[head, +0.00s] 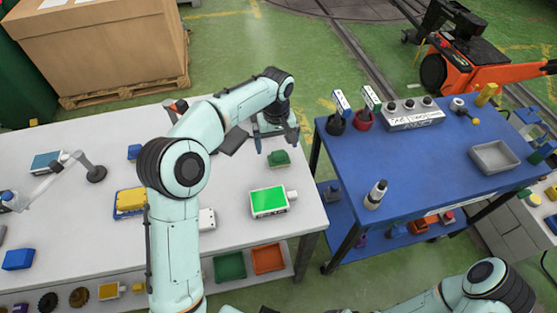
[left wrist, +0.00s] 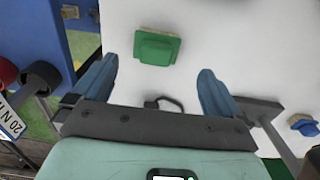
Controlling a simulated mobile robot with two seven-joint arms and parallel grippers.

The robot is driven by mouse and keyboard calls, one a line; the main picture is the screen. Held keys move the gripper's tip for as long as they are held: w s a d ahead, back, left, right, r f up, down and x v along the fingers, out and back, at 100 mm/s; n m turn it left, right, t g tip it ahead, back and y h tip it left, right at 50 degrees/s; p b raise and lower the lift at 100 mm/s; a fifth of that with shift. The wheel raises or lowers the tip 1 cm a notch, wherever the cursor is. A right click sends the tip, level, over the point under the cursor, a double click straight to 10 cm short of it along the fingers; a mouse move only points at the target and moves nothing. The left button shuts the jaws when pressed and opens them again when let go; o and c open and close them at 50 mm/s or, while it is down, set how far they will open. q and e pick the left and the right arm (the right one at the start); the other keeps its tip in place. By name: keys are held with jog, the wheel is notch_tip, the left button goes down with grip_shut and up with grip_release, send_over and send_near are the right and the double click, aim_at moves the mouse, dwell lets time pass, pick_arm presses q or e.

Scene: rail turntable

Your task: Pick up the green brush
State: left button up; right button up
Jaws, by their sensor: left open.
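The green brush (head: 279,158) lies on the white table (head: 315,210) near its right far edge. It also shows in the left wrist view (left wrist: 156,47), as a green block with a raised square top and a tan edge. My left gripper (head: 277,145) is open above and just behind the brush. In the left wrist view the brush is beyond the two blue fingertips (left wrist: 158,68), with nothing between them. My right arm shows at the lower right, but its gripper is out of view.
A device with a green screen (head: 268,201) stands in front of the brush. A dark flat object (head: 233,141) lies left of my gripper. A blue cart (head: 415,165) with cups, a bottle and a grey tray (head: 494,157) stands to the right, across a narrow gap.

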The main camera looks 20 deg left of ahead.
aim_at(279, 153)
pick_arm(q)
jog(key=f, duration=0.5)
jog(key=shift+w+d+f, duration=0.1)
jog(key=shift+d+f, duration=0.05)
jog(key=shift+d, duration=0.15)
jog(key=c, duration=1.1)
